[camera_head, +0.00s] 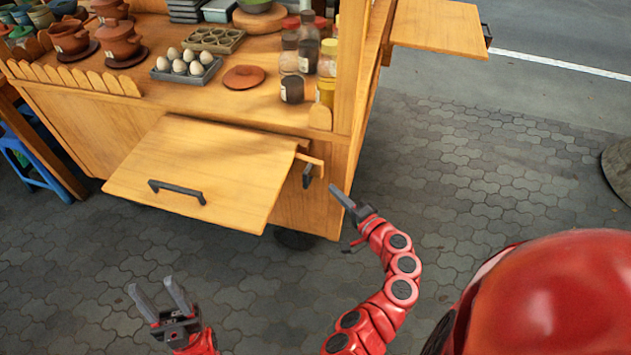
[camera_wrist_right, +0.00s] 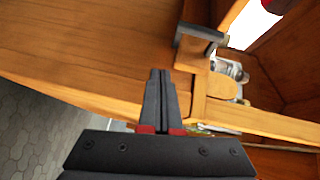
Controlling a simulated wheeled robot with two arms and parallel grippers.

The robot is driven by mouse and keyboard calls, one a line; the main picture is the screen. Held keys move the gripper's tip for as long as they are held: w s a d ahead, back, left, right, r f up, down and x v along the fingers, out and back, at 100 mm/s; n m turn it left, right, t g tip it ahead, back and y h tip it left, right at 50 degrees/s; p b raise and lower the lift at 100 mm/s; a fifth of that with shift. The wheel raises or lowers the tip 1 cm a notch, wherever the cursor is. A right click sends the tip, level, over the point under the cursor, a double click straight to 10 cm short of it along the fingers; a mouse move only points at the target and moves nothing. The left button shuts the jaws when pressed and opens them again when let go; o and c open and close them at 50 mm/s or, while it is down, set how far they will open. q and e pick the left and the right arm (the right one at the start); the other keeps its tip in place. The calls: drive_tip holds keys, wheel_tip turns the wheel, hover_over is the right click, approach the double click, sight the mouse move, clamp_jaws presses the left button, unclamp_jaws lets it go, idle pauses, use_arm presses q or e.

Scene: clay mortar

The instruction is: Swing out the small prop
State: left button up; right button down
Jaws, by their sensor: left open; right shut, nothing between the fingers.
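The small wooden prop (camera_head: 312,159) shows at the right end of the cart front, beside the flap's right edge, with a dark handle (camera_head: 307,176) on it. In the right wrist view the dark handle (camera_wrist_right: 200,38) is just beyond and right of my fingertips. My right gripper (camera_head: 342,192) is shut and empty, a little right of and below the handle, apart from it. Its closed fingers also show in the wrist view (camera_wrist_right: 160,75). My left gripper (camera_head: 155,292) is open and empty, low over the paving. How far the prop is swung out is hard to tell.
A wooden flap (camera_head: 205,165) with a dark handle (camera_head: 177,191) juts from the cart front. The cart top (camera_head: 235,100) holds clay pots, an egg tray (camera_head: 186,68) and jars (camera_head: 291,90). A side shelf (camera_head: 440,25) extends right. The paving (camera_head: 450,170) at right is free.

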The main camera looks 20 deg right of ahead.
drive_tip(key=s+r+n+y, duration=0.1)
drive_tip(key=s+r+y, duration=0.2)
drive_tip(key=s+y, duration=0.15)
drive_tip(key=p+x, duration=0.1)
drive_tip(key=x, duration=0.8)
drive_tip(key=shift+f+h+p, duration=0.2)
drive_tip(key=shift+h+p, duration=0.1)
drive_tip(key=shift+h, duration=0.05)
drive_tip(key=shift+w+a, duration=0.1)
drive_tip(key=shift+a, duration=0.05)
